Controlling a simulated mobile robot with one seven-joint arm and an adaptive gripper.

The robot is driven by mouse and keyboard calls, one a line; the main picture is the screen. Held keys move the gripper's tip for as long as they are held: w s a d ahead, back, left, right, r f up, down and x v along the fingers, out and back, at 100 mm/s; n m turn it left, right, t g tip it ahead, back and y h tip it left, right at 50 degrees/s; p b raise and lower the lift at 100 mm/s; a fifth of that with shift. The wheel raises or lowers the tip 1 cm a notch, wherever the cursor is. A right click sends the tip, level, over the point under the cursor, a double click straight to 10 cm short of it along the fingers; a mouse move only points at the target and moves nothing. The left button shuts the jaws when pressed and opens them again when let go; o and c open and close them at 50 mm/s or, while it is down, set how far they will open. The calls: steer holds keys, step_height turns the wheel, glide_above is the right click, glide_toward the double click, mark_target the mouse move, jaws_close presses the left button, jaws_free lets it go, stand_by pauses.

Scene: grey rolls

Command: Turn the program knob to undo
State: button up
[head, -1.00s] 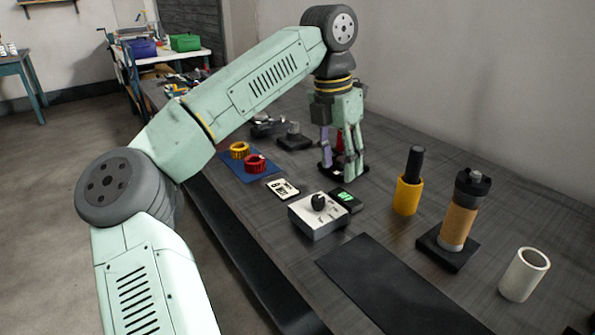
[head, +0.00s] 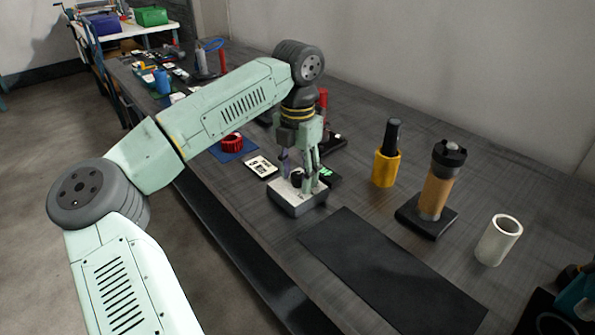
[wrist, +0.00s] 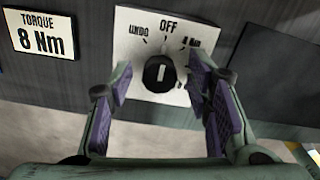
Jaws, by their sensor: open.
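The program box (head: 299,202) is a white-topped box on the bench, and its face also shows in the wrist view (wrist: 128,30). Its round black knob (wrist: 158,73) has a white pointer line aimed up at OFF. UNDO is printed to the left of OFF. A label to the right is partly hidden by a finger. My gripper (wrist: 164,88) is open, with one purple-padded finger on each side of the knob in the wrist view. Gaps show between the knob and both fingers. In the head view my gripper (head: 300,175) is over the box, partly covering the knob.
A "TORQUE 8 Nm" card (wrist: 42,33) lies left of the box. A small green display (head: 326,173) sits just behind it. A black mat (head: 390,265) lies to the right. A yellow holder (head: 385,168), a tan tool on a stand (head: 435,190) and a white cup (head: 498,240) stand further right.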

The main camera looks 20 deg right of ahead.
jaws_close()
stand_by(0.7)
